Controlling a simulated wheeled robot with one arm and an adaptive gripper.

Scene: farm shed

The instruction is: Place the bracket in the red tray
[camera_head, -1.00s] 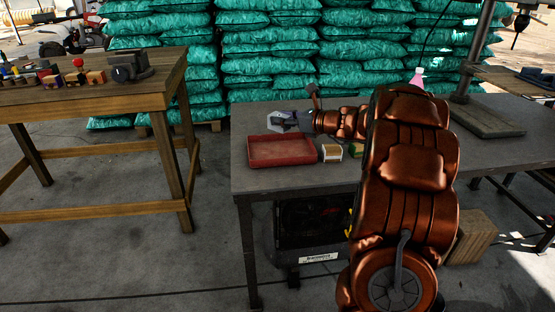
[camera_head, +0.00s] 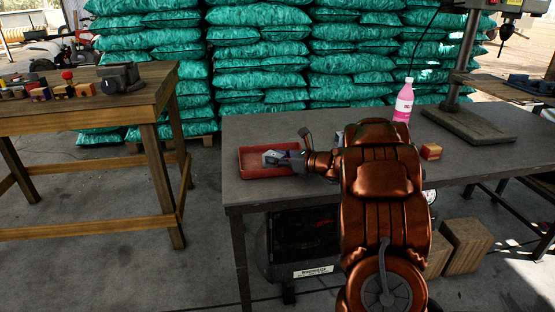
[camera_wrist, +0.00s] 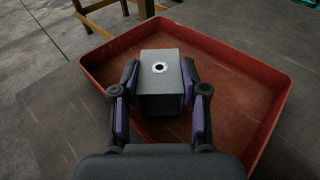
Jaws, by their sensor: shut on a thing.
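The red tray (camera_head: 254,172) lies on the grey table near its left end. In the wrist view the tray (camera_wrist: 245,60) spreads below and around my gripper. My gripper (camera_head: 272,157) is over the tray; in the wrist view its two fingers (camera_wrist: 160,95) are shut on the sides of a grey bracket (camera_wrist: 160,90). The bracket shows a flat face with a small round hole. It is above or inside the tray; I cannot tell whether it touches the tray floor. In the head view the bracket is small and mostly merged with the gripper.
A pink bottle (camera_head: 403,101) stands at the table's back. A small red and yellow block (camera_head: 431,152) lies right of my arm. A drill-press stand (camera_head: 472,124) is at the right. A wooden table (camera_head: 90,110) with several small objects stands left, across a gap.

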